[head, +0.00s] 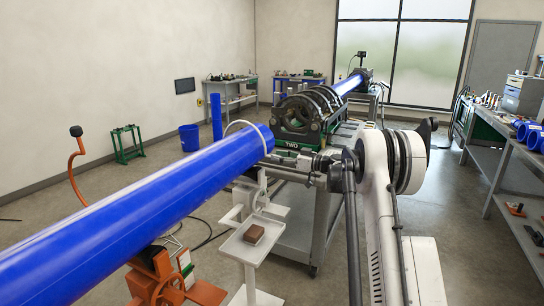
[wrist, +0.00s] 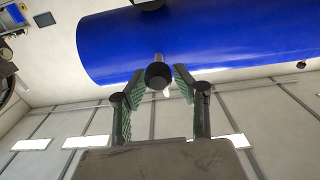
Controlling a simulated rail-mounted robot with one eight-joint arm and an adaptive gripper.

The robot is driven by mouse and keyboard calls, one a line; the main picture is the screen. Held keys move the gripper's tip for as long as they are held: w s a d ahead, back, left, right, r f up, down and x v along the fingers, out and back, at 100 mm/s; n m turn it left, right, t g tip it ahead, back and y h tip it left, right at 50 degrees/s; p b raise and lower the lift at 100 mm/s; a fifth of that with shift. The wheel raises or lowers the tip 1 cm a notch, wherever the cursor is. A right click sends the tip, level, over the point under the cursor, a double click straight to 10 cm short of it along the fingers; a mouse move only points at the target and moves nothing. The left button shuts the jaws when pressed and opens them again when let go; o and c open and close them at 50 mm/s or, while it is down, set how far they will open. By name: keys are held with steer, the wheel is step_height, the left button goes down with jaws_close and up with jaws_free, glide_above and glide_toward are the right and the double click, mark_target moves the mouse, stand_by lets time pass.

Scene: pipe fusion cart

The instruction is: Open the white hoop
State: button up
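The white hoop (head: 243,122) arches over the near blue pipe (head: 130,205) close to its far end, in the head view. Its lower part is hidden behind the pipe. My gripper (head: 268,159) is beside the pipe end, just below and right of the hoop. In the wrist view the blue pipe (wrist: 200,40) runs across the top. My gripper (wrist: 159,80) is open there, its green-padded fingers on either side of a dark round knob (wrist: 157,76) on a short grey stem. Small gaps show beside the knob. I cannot tell whether the knob belongs to the hoop.
A white stand (head: 250,230) with a tray and brown block is below the pipe end. The black fusion machine (head: 308,108) stands behind on a cart. An orange pipe support (head: 155,275) is at lower left. A workbench (head: 510,145) lines the right wall. Open floor lies at left.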

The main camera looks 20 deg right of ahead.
steer(key=shift+x, duration=1.6)
jaws_close()
